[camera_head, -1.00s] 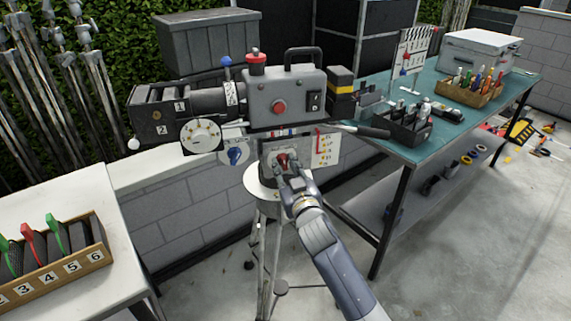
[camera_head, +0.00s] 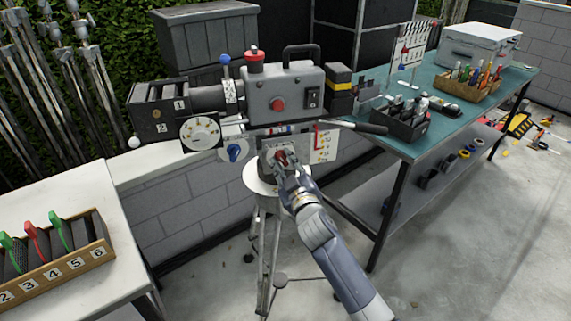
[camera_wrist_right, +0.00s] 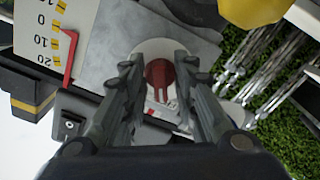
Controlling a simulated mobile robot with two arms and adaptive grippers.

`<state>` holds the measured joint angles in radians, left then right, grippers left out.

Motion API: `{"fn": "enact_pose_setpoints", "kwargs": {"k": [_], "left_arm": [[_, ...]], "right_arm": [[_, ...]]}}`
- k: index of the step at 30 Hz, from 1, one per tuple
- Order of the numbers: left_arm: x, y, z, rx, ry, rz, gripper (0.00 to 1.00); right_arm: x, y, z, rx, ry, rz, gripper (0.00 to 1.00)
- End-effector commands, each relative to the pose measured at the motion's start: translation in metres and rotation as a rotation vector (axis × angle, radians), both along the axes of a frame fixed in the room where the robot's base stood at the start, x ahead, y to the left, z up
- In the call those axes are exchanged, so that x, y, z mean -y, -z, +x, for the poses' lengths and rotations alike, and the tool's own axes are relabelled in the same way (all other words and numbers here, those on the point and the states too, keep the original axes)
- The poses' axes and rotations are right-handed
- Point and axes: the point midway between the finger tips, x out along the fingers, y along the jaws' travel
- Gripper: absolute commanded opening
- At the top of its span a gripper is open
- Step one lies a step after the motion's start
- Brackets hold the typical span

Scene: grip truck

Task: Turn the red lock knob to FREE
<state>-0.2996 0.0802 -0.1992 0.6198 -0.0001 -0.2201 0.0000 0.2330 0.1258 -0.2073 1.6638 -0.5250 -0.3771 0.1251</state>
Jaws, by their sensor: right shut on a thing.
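The red lock knob (camera_head: 281,157) sits on a grey plate below the camera body (camera_head: 285,97), on top of the tripod (camera_head: 265,235). My right gripper (camera_head: 283,163) reaches it from the front and is shut on it. In the right wrist view the red knob (camera_wrist_right: 159,75) shows between the two fingers (camera_wrist_right: 160,85), on a round pale disc. Part of the knob is hidden by the fingers in the head view, and I cannot read its lock marking. My left gripper is not in view.
A blue knob (camera_head: 234,152) and a white dial (camera_head: 200,133) sit to the left of the red knob. A teal workbench (camera_head: 440,137) stands right; a white table (camera_head: 125,255) stands left.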

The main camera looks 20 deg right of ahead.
Motion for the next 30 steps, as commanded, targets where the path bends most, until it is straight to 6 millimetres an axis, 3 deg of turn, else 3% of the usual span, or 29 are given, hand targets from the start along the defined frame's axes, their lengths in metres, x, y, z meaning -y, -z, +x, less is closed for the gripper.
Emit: {"fn": "enact_pose_setpoints", "kwargs": {"k": [5,6,20,30], "left_arm": [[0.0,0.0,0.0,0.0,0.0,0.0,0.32],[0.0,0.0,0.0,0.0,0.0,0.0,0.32],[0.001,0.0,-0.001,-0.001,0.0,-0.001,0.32],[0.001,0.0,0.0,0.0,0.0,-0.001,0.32]], "right_arm": [[0.0,0.0,0.0,0.0,0.0,-0.001,0.03],[0.0,0.0,0.0,0.0,0.0,-0.001,0.32],[0.0,0.001,-0.008,0.0,0.0,0.001,0.32],[-0.001,0.001,-0.067,-0.002,0.0,0.001,0.32]]}}
